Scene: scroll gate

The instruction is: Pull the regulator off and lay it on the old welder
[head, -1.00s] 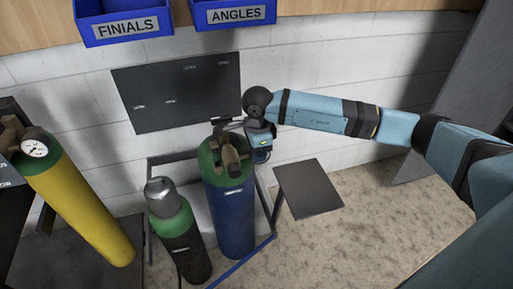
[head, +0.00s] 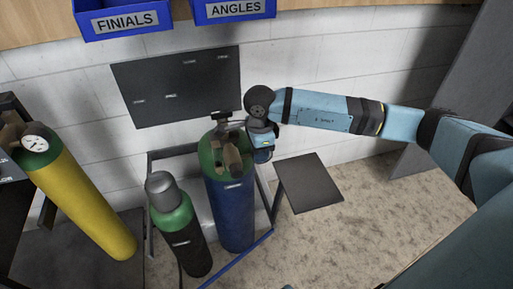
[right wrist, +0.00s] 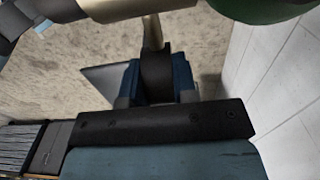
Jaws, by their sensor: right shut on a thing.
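A blue cylinder (head: 231,205) with a green top stands in a frame in the middle of the head view. A brown, brass-coloured regulator (head: 232,158) sits at its top. My right gripper (head: 240,127) is at the wall side of this top, its fingers partly hidden. In the right wrist view the gripper (right wrist: 155,92) is shut on a dark round part with a brass stem (right wrist: 152,32), which I take as part of the regulator. A larger brass piece (right wrist: 130,8) crosses above. I cannot pick out the old welder for certain. My left gripper is out of view.
A dark green-topped cylinder (head: 178,230) stands close on the left. A yellow cylinder (head: 88,205) with a white gauge (head: 35,142) is further left. A dark panel (head: 178,88) is on the wall behind. A dark plate (head: 310,183) lies on the right, with open floor beyond.

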